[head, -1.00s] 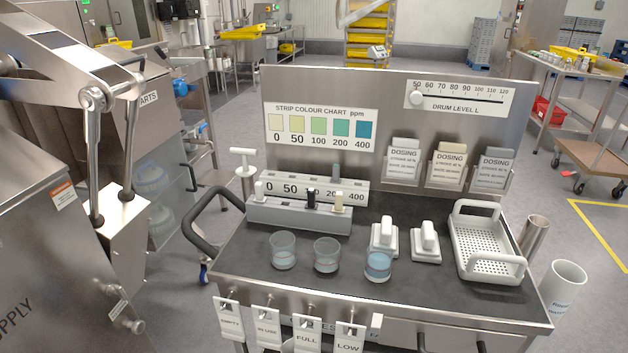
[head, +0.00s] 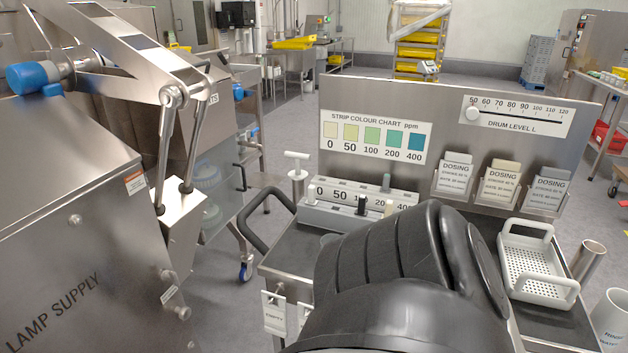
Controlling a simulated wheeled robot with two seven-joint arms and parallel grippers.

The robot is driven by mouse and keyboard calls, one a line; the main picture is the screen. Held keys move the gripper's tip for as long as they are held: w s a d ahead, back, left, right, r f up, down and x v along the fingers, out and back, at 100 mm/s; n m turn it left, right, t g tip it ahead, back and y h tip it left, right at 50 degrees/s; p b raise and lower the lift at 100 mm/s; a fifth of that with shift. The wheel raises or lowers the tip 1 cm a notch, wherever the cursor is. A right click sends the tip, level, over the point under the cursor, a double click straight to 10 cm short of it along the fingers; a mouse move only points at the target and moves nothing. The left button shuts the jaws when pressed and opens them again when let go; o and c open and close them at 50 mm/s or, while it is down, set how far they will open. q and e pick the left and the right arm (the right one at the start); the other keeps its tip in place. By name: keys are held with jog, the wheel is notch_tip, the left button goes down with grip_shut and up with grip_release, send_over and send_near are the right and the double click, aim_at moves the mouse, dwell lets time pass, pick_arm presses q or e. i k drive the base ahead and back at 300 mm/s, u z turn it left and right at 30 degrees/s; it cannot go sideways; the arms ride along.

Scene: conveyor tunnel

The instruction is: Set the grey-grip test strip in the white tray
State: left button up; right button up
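A test strip with a grey grip (head: 385,182) stands upright in the back row of the strip block, behind the number labels. The white tray (head: 530,265), perforated and with raised handles, sits empty on the right of the cart top. A large dark link of my arm fills the lower middle and hides the beakers and much of the cart top. Neither gripper is in view.
A colour chart panel (head: 375,140) with dosing card holders (head: 500,184) rises behind the cart top. A steel tube (head: 588,260) and a white cup (head: 612,320) are right of the tray. The lamp supply cabinet (head: 70,240) stands at left.

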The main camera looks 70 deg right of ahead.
aim_at(535, 260)
jog(key=k, duration=0.95)
jog(key=z, duration=0.3)
